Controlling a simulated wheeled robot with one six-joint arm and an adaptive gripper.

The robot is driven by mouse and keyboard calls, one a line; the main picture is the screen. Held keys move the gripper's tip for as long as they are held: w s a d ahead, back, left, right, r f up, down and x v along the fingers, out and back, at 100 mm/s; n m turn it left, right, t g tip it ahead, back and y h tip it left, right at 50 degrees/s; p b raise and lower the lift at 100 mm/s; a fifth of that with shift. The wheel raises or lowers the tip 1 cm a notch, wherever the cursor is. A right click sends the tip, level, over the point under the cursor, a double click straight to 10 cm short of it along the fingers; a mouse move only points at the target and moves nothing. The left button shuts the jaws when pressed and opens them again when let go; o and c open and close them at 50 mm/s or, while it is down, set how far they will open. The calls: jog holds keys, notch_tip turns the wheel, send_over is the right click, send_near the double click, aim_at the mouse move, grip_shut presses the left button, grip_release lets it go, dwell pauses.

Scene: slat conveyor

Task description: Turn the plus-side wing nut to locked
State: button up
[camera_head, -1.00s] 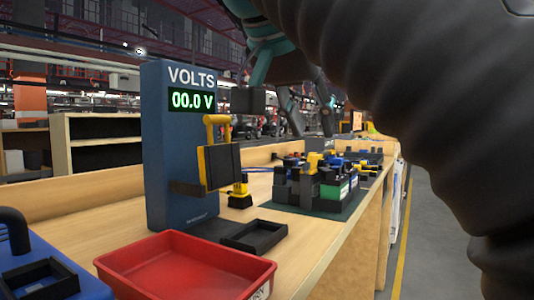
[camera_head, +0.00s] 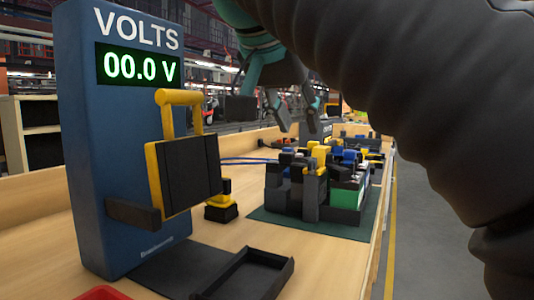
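A cluster of black, grey, green, yellow and blue blocks (camera_head: 345,197) stands on a dark green mat (camera_head: 270,217) on the bench. Small yellow and blue parts sit on top of it. I cannot single out the plus-side wing nut or read whether it is locked. My gripper (camera_head: 264,112) hangs behind and above the cluster's left side in the picture. Its dark fingers are spread apart, with nothing seen between them. It looks apart from the blocks. My large dark arm covers the upper right.
A blue meter (camera_head: 105,185) reading 00.0 V stands at left, with a yellow-framed black holder (camera_head: 185,170) on its front. A black tray (camera_head: 250,275) and a small yellow-black block (camera_head: 221,205) lie nearby. Blue wires (camera_head: 245,161) run behind. A grey floor aisle lies right.

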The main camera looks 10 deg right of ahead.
aim_at(312, 159)
jog(key=b+x, duration=0.1)
jog(key=x, duration=0.8)
jog(key=shift+w+d+f, duration=0.1)
jog(key=shift+d+f, duration=0.05)
grip_shut()
